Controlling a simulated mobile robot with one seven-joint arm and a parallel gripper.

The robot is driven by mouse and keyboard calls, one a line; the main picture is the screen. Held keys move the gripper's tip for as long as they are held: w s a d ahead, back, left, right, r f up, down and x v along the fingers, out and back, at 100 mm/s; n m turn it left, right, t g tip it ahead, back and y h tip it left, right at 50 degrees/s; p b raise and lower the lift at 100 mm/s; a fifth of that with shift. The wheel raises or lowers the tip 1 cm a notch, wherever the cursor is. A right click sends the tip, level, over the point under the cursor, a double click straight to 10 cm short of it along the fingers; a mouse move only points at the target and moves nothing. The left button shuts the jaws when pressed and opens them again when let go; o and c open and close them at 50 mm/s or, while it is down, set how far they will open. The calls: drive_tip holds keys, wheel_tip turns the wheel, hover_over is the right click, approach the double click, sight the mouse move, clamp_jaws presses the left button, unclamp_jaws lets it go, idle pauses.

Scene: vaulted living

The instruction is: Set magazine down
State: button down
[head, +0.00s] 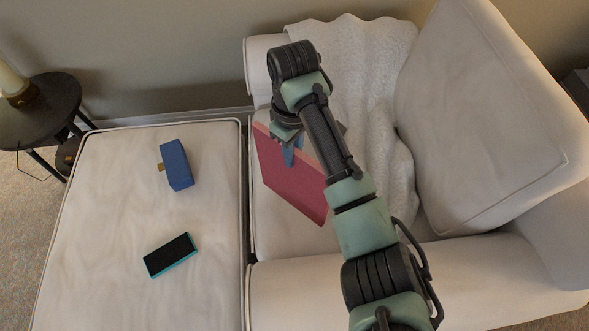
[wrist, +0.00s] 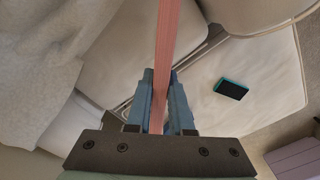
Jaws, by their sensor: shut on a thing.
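A red magazine (head: 291,184) hangs from my gripper (head: 290,156) in the head view, its broad face tilted toward the camera. It is above the front of the white armchair seat; I cannot tell whether its lower edge touches the cushion. In the wrist view the magazine (wrist: 167,62) shows edge-on as a pinkish strip between the blue fingers of my gripper (wrist: 160,88), which are shut on it. My arm hides part of the magazine's upper right side in the head view.
A white ottoman (head: 110,225) adjoins the armchair (head: 345,290). On it lie a blue block-like object (head: 178,166) and a dark tablet-like object with a teal edge (head: 170,255), with bare room around them. A fluffy throw (head: 375,100) drapes the chair. A dark side table (head: 45,112) stands left.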

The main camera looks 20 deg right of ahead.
sight(294, 168)
drive_tip(key=shift+f+b, duration=0.55)
drive_tip(key=shift+f, duration=2.25)
drive_tip(key=c, duration=0.8)
unclamp_jaws()
wheel_tip(294, 168, up, 12)
drive_tip(key=shift+r+p, duration=0.1)
drive_tip(key=shift+p, duration=1.1)
